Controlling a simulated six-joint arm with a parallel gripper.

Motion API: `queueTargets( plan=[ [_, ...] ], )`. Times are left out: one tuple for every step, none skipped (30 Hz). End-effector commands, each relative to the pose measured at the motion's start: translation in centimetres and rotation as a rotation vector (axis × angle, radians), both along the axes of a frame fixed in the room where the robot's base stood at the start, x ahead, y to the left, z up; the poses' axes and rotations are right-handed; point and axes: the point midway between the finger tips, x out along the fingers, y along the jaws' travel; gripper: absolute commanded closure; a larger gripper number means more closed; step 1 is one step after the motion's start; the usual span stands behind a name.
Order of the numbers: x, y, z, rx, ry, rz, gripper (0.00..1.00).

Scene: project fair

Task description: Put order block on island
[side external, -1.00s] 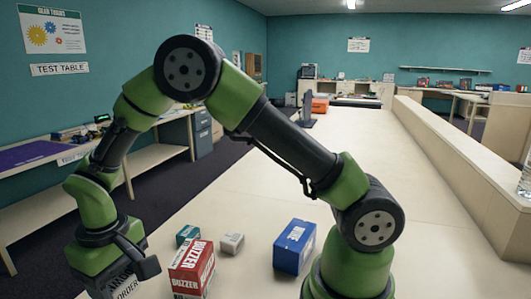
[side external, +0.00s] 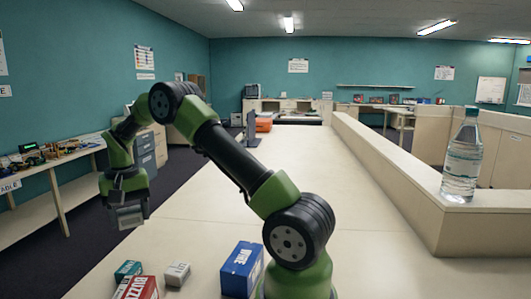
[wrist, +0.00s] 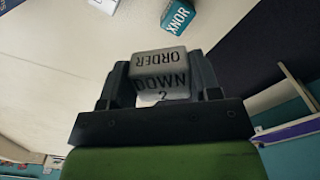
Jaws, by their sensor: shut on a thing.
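The order block is a pale grey block. In the side view my gripper (side external: 128,203) points down at the left, shut on the order block (side external: 131,217). The block hangs clear of the pale table (side external: 200,228), near its left edge. I cannot tell which surface is the island.
A teal block (side external: 128,270), a red buzzer box (side external: 138,288), a small white block (side external: 177,273) and a blue box (side external: 242,268) stand at the table's front. A bottle (side external: 463,160) stands on the right ledge (side external: 400,170). The table's middle is clear.

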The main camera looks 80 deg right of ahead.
Motion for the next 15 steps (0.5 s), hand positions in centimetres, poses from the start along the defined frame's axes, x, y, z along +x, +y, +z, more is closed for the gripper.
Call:
queueTargets(
  plan=[
    [-1.0,-3.2,0.0,0.000,-0.001,-0.098,0.67],
    [-1.6,-4.8,-0.1,0.000,-0.001,-0.149,0.67],
    [-2.5,-6.9,-0.1,0.000,-0.001,-0.217,0.67],
    [-3.3,-8.4,-0.1,-0.001,-0.002,-0.265,0.67],
    [-4.1,-9.8,-0.1,0.000,-0.002,-0.313,0.67],
    [-5.1,-11.4,-0.1,-0.001,-0.002,-0.370,0.67],
    [-5.9,-12.5,-0.1,0.000,-0.003,-0.410,0.67],
    [-6.6,-13.5,-0.1,0.001,-0.002,-0.446,0.67],
    [-7.5,-14.7,-0.1,0.001,-0.003,-0.489,0.67],
    [-8.1,-15.4,-0.1,0.001,-0.003,-0.517,0.67],
    [-8.8,-16.1,-0.1,0.001,-0.003,-0.543,0.67],
    [-9.5,-16.9,-0.1,0.000,-0.004,-0.572,0.67],
    [-9.9,-17.4,-0.1,0.000,-0.004,-0.593,0.67],
    [-10.4,-17.8,-0.1,0.001,-0.003,-0.612,0.67],
    [-11.0,-18.4,-0.1,0.001,-0.004,-0.636,0.67]
  ],
)
